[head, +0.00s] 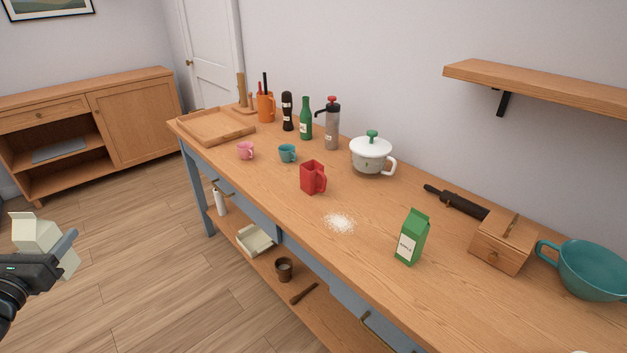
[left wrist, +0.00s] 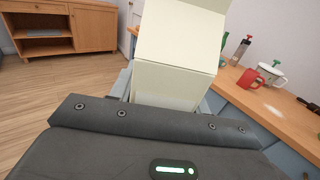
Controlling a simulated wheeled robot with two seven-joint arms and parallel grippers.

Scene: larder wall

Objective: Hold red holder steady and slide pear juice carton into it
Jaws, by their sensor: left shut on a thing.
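The red holder (head: 312,178), a square open-topped box with a handle on its right side, stands upright on the wooden table; it also shows in the left wrist view (left wrist: 250,79). My left gripper (head: 62,252) is at the far left of the head view, off the table and well away from the holder. It is shut on a pale cream carton (head: 36,233), which fills the upper middle of the left wrist view (left wrist: 175,55). No label shows on its visible faces, so I cannot read whether it is pear juice. My right gripper is not in view.
A green carton (head: 411,238) with a label stands right of the holder, past a spill of white powder (head: 340,222). The table in front of the holder is clear.

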